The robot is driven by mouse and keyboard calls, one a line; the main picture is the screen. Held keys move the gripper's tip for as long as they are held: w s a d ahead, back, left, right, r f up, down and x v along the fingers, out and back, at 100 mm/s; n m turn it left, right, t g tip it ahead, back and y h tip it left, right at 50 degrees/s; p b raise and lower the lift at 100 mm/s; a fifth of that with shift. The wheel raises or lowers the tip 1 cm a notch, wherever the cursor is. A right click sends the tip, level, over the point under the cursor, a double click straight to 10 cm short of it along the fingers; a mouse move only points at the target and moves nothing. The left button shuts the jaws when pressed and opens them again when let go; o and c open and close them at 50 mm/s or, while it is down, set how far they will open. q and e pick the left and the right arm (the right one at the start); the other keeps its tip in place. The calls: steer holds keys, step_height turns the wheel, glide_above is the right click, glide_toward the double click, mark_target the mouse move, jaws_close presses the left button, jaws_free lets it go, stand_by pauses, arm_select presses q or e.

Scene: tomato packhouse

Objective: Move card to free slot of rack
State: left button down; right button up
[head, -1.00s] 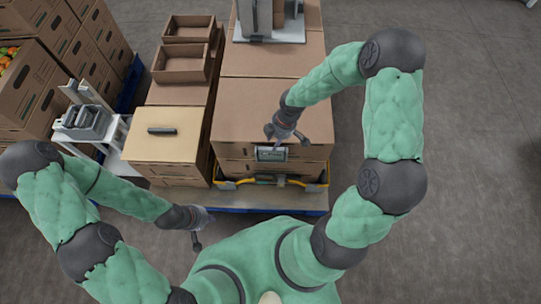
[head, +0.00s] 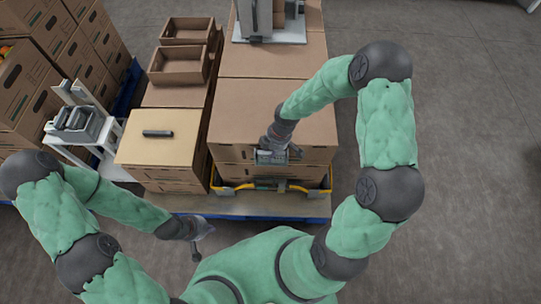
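A small pale grey-green card (head: 269,158) with a dark border shows at the front upper edge of the near carton stack. My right gripper (head: 278,153) is directly over it, with its fingers spread at the card's top. Whether they touch or grip it is too small to tell. Below it, a low dark rack-like bar (head: 268,184) with yellow ends runs along the front of the stack. I cannot make out its slots. My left gripper (head: 204,240) is open and empty, low over the floor in front of the pallet.
A tan-topped carton stack (head: 158,150) with a dark bar (head: 157,133) on it stands to the left. Open empty cartons (head: 178,66) are behind it. A white stand with a grey device (head: 75,124) is farther left. The floor at right is clear.

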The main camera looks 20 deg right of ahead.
jaws_close()
steer(key=shift+r+p, duration=0.3)
steer(key=shift+p, duration=0.1)
stand_by(0.5)
steer(key=shift+r+p, duration=3.55)
steer(key=shift+r, duration=0.4)
